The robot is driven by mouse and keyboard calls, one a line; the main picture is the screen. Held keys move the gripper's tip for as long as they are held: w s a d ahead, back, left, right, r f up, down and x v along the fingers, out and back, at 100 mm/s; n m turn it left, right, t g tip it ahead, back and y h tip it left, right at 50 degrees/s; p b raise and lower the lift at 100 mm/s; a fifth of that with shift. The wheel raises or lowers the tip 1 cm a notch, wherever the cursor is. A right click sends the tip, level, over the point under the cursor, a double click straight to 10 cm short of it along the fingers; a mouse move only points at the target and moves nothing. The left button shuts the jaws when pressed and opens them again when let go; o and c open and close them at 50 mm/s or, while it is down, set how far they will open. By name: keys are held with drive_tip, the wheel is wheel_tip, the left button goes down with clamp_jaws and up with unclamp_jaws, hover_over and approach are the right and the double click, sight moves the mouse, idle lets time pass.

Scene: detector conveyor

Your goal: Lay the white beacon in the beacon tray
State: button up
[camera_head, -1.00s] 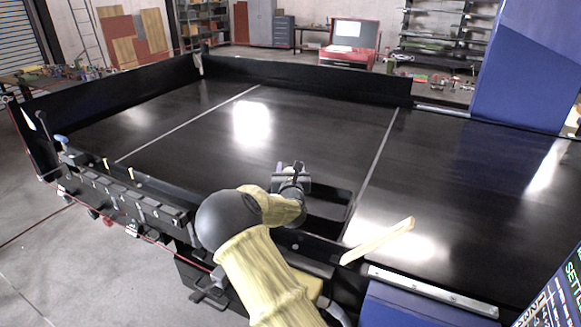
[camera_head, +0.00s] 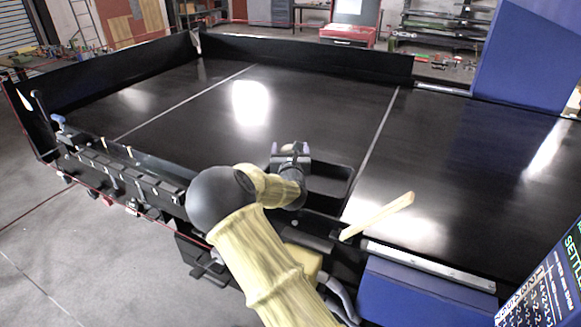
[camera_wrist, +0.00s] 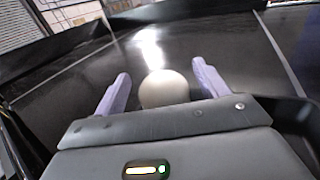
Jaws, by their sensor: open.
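The white beacon (camera_wrist: 165,89) shows in the wrist view as a pale rounded shape between the two purple fingers of my gripper (camera_wrist: 163,88). There is a gap between it and each finger. In the head view my gripper (camera_head: 290,150) is open low over the black conveyor, and a small pale bit of the beacon (camera_head: 287,147) shows there. The black beacon tray (camera_head: 345,172) lies just right of my gripper, partly hidden by my wrist. Its dark rim also shows at the right of the wrist view (camera_wrist: 290,104). Whether the beacon rests on the belt is unclear.
A pale wooden bar (camera_head: 378,215) sticks out over the belt right of the tray. A black wall (camera_head: 300,58) bounds the belt at the back. A blue panel (camera_head: 535,60) stands at the right. The belt (camera_head: 200,110) beyond my gripper is clear.

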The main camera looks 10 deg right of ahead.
drive_tip(key=s+a+b, duration=0.1)
drive_tip(key=s+b, duration=0.2)
drive_tip(key=s, duration=0.6)
drive_tip(key=shift+s+a, duration=0.25)
drive_tip(key=shift+s, duration=0.05)
wheel_tip(320, 180, up, 10)
drive_tip(key=p, duration=1)
